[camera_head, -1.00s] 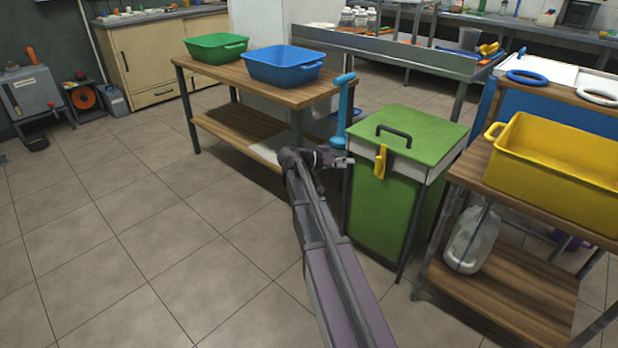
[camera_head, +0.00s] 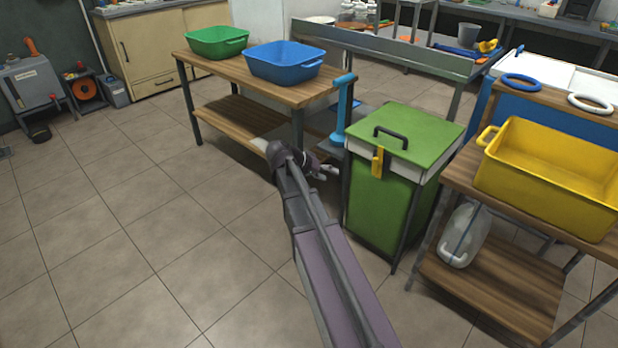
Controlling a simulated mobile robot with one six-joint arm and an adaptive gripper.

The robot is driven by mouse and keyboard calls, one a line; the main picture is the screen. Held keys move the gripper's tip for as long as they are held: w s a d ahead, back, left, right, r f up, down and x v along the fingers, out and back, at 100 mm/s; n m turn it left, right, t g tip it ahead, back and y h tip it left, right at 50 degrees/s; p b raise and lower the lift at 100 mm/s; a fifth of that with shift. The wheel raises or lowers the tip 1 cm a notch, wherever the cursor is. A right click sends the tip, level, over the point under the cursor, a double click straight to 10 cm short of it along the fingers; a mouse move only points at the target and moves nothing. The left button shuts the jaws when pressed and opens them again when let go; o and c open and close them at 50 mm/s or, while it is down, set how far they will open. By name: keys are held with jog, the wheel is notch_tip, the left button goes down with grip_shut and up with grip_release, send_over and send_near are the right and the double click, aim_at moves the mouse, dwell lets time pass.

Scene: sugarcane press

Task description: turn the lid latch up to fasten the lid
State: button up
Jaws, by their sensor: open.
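The green press box (camera_head: 380,205) stands right of centre with its green lid (camera_head: 420,135) lying closed on top. A black handle (camera_head: 392,133) is on the lid. The yellow lid latch (camera_head: 377,162) hangs on the front edge, upright, across the pale rim below the lid. My gripper (camera_head: 330,170) is to the left of the box at about the latch's height in the picture, apart from the latch. It is open and looks empty; its fingers are small and partly blurred.
A blue lever (camera_head: 342,105) stands at the box's left. A table with a green tub (camera_head: 217,43) and a blue tub (camera_head: 284,65) is behind left. A yellow tub (camera_head: 550,170) sits on a wooden shelf unit (camera_head: 495,285) at right. The floor at left is clear.

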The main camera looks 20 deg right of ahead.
jog(key=s+a+r+n+y+p, duration=0.3)
jog(key=s+a+y+p, duration=0.1)
jog(key=a+p, duration=0.3)
jog(key=shift+s+a+t, duration=0.4)
jog(key=shift+s+a, duration=0.15)
jog(key=shift+a, duration=0.4)
jog(key=shift+r, duration=0.1)
jog(key=w+d+f+n+g+h+b, duration=0.1)
jog(key=w+d+f+n+h+b, duration=0.1)
jog(key=d+n+b, duration=0.3)
jog(key=w+d+f+n+g+h+b, duration=0.1)
jog(key=w+d+f+n+h+b, duration=0.1)
jog(key=w+d+n+h+b, duration=0.3)
jog(key=w+d+f+n+g+h+b, duration=0.1)
jog(key=w+d+f+n+h+b, duration=0.1)
jog(key=n+b, duration=0.9)
jog(key=shift+w+d+f+h+b, duration=0.1)
jog(key=shift+w+d+h+b, duration=0.1)
jog(key=shift+d+h, duration=0.3)
jog(key=shift+w+d+f+h+b, duration=0.15)
jog(key=shift+w+d+b, duration=0.1)
jog(key=shift+d, duration=0.5)
jog(key=shift+w+d+f+h+b, duration=0.1)
jog(key=shift+w+d+h+b, duration=0.1)
jog(key=shift+d+h, duration=0.3)
jog(key=shift+d, duration=0.15)
